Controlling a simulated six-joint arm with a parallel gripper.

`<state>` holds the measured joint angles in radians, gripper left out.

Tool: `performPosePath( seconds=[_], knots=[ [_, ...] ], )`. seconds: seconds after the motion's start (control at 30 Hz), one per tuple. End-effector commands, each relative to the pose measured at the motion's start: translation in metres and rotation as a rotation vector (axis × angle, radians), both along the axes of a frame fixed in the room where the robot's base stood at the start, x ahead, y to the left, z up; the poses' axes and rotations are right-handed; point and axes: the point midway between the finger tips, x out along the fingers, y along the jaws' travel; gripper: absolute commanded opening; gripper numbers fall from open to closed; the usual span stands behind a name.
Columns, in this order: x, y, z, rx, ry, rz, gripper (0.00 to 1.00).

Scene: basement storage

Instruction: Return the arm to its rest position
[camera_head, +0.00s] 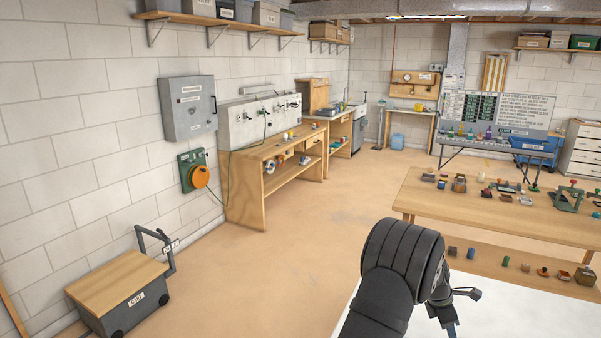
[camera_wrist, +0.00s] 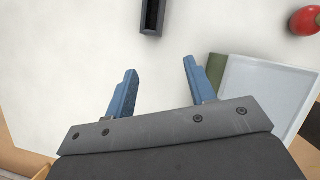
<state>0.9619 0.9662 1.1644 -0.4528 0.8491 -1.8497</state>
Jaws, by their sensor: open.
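My gripper (camera_wrist: 160,90) shows in the wrist view with its two blue fingers spread apart and nothing between them. It is above a white surface (camera_wrist: 60,60). In the head view my dark arm rises at the bottom centre-right, over a white surface (camera_head: 500,315). The fingertips are not clear in the head view.
In the wrist view a dark open box (camera_wrist: 152,18) lies beyond the fingers, a pale tray (camera_wrist: 262,95) is at right and a red round object (camera_wrist: 305,20) at top right. A wooden table (camera_head: 480,210) with several items stands behind my arm. Open floor (camera_head: 290,265) lies left.

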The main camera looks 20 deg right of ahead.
Motion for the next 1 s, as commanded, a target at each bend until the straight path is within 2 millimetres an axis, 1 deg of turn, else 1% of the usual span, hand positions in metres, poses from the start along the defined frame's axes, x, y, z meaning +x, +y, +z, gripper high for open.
performPosePath(
  seconds=[0.03, 0.1, 0.27, 0.6, 0.8, 1.0],
  knots=[
    [0.009, 0.008, -0.002, 0.002, 0.002, -0.011, 0.5],
    [0.019, 0.018, -0.003, 0.002, 0.001, -0.032, 0.5],
    [0.039, 0.042, -0.008, 0.001, 0.002, -0.082, 0.5],
    [0.081, 0.096, -0.015, 0.002, 0.0, -0.194, 0.5],
    [0.101, 0.128, -0.019, 0.001, 0.0, -0.259, 0.5],
    [0.114, 0.151, -0.022, 0.001, -0.001, -0.31, 0.5]
  ],
)
